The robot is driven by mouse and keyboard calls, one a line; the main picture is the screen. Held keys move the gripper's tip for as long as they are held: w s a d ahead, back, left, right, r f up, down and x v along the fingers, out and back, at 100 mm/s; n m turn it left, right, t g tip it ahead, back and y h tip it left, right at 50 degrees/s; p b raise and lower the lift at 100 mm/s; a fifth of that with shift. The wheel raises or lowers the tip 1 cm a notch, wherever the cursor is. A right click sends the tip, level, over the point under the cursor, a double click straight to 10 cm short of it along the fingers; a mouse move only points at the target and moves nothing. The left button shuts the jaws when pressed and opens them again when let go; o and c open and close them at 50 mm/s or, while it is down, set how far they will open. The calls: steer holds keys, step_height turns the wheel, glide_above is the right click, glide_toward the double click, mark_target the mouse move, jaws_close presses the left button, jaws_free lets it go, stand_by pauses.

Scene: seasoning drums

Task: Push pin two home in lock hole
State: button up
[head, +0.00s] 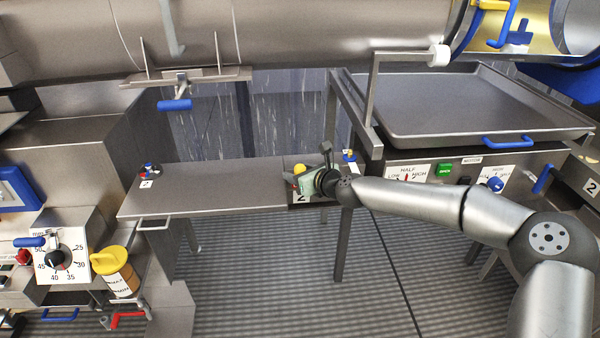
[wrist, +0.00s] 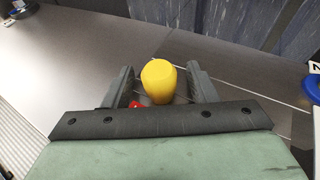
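A yellow knob (head: 299,168), apparently the head of pin two, stands at the right end of the steel shelf above a plate marked 2 (head: 300,197). In the wrist view the yellow knob (wrist: 159,80) sits between the two dark fingers of my gripper (wrist: 160,88), with a narrow gap on each side. My gripper is open around it and does not appear to grip it. A bit of red (wrist: 136,104) shows below the knob. The pin's shaft and the lock hole are hidden by the knob and my gripper. In the head view my gripper (head: 306,181) covers this spot.
The steel shelf (head: 215,185) is mostly bare. A small red and blue fitting (head: 150,170) stands at its left end. A blue and yellow fitting (head: 350,156) is just right of my gripper. A steel post and tray (head: 455,110) stand close on the right.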

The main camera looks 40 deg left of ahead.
steer(key=v, duration=1.7)
steer(key=shift+d, duration=0.15)
steer(key=shift+s+r, duration=0.1)
steer(key=s+d+f+n+g+h+p, duration=0.2)
steer(key=s+d+f+n+h, duration=0.35)
steer(key=f+n, duration=0.25)
steer(key=s+d+f+n+h+p, duration=0.15)
steer(key=d+n+h, duration=0.3)
steer(key=d, duration=0.75)
steer(key=s+d+r+n+h+p, duration=0.1)
steer(key=s+d+r+n, duration=0.2)
steer(key=d, duration=0.5)
steer(key=s+d+r+n+g+h+p, duration=0.1)
steer(key=s+d+r+n+p, duration=0.1)
steer(key=s+d+r, duration=0.3)
steer(key=s+d+r+n+h+p, duration=0.1)
steer(key=s+d+r+n, duration=0.3)
steer(key=d, duration=0.7)
steer(key=shift+s+g+p, duration=0.3)
steer(key=shift+s+p, duration=0.2)
steer(key=shift+s, duration=0.2)
